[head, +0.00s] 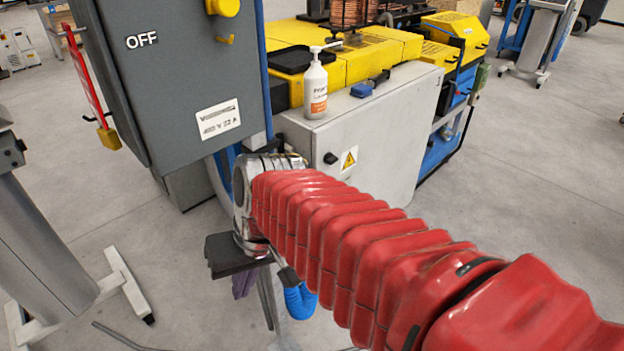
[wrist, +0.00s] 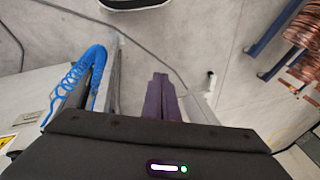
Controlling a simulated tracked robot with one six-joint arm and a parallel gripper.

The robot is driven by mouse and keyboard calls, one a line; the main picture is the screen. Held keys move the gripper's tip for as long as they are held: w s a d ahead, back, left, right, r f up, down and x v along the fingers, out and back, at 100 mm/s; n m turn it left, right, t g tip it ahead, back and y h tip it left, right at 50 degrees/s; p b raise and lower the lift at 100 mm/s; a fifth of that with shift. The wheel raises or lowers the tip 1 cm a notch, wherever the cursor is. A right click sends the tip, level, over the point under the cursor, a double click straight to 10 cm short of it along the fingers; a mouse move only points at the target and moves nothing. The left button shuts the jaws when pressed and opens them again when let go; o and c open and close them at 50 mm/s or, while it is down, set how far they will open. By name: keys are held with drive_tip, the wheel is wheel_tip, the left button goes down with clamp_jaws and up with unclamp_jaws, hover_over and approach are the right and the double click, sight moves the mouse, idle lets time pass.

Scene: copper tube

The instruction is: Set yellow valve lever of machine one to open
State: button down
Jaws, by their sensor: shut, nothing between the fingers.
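My gripper (head: 243,284) hangs low in front of the grey cabinet, its purple fingers partly hidden behind the dark wrist plate. In the wrist view the purple fingers (wrist: 160,82) are together and empty, pointing down over bare floor. A yellow and blue machine (head: 398,48) with a light grey cabinet (head: 380,130) stands behind the gripper in the head view. I cannot make out a yellow valve lever for certain in either view.
The dark switch box (head: 180,75) marked OFF stands close at the left. A white pump bottle (head: 315,88) stands on the light cabinet. A blue coiled hose (wrist: 75,75) is left of the fingers in the wrist view. Open floor (head: 540,180) lies at the right.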

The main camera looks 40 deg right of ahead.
drive_tip(key=w+d+f+m+t+y, duration=0.1)
drive_tip(key=w+d+m+t+y, duration=0.2)
drive_tip(key=w+d+m+y, duration=0.3)
drive_tip(key=w+d+f+m+t+y, duration=0.2)
drive_tip(key=w+d+m+t+y, duration=0.15)
drive_tip(key=d+m, duration=0.4)
drive_tip(key=s+d+m+t+h, duration=0.1)
drive_tip(key=d+m+t+h, duration=0.1)
drive_tip(key=d, duration=0.5)
drive_tip(key=s+d+f+m+t+h, duration=0.1)
drive_tip(key=d+t, duration=0.3)
drive_tip(key=d, duration=0.4)
drive_tip(key=s+d+f+m+t+h, duration=0.1)
drive_tip(key=s+d+m+t+h, duration=0.1)
drive_tip(key=d, duration=0.5)
drive_tip(key=shift+s+d+f+m+t+h, duration=0.25)
drive_tip(key=shift+s+m+t+h, duration=0.15)
drive_tip(key=shift+m+t+h, duration=0.55)
drive_tip(key=shift+w+a, duration=0.1)
